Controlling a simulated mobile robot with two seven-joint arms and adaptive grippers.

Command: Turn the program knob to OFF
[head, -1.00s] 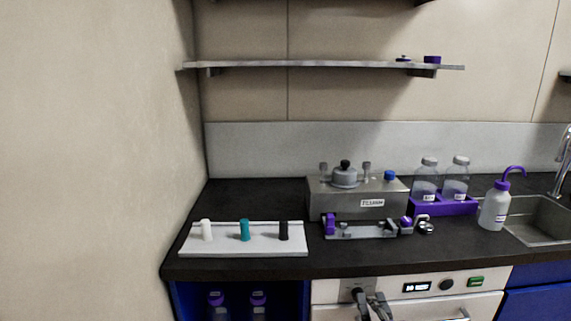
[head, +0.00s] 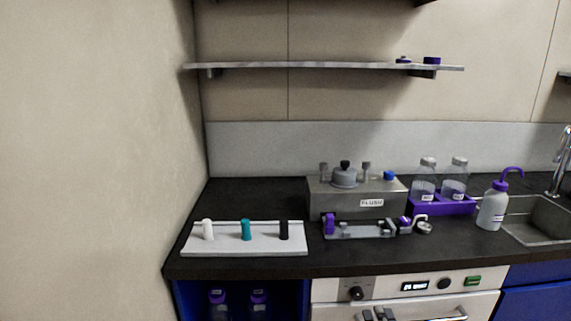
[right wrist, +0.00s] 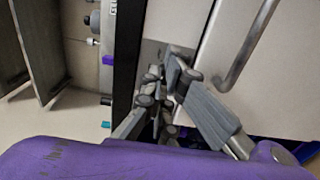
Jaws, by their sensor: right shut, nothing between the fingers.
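A black knob (head: 356,293) sits at the left end of the white front panel (head: 328,290), under the counter. A second, smaller black knob (head: 444,284) sits right of the lit display (head: 415,286). I cannot read their markings or tell which setting either points to. My right gripper (head: 378,314) is shut and empty at the bottom edge of the head view, below and right of the left knob and apart from it. In the right wrist view its fingers (right wrist: 165,80) are in front of the panel, and no knob is clearly visible. My left gripper is out of view.
A green switch (head: 473,281) is at the panel's right. A bar handle (head: 440,316) runs below it. The counter above holds a white tray (head: 245,247) with three pegs, a grey device (head: 340,203), a purple bottle rack (head: 458,207) and a wash bottle (head: 491,208).

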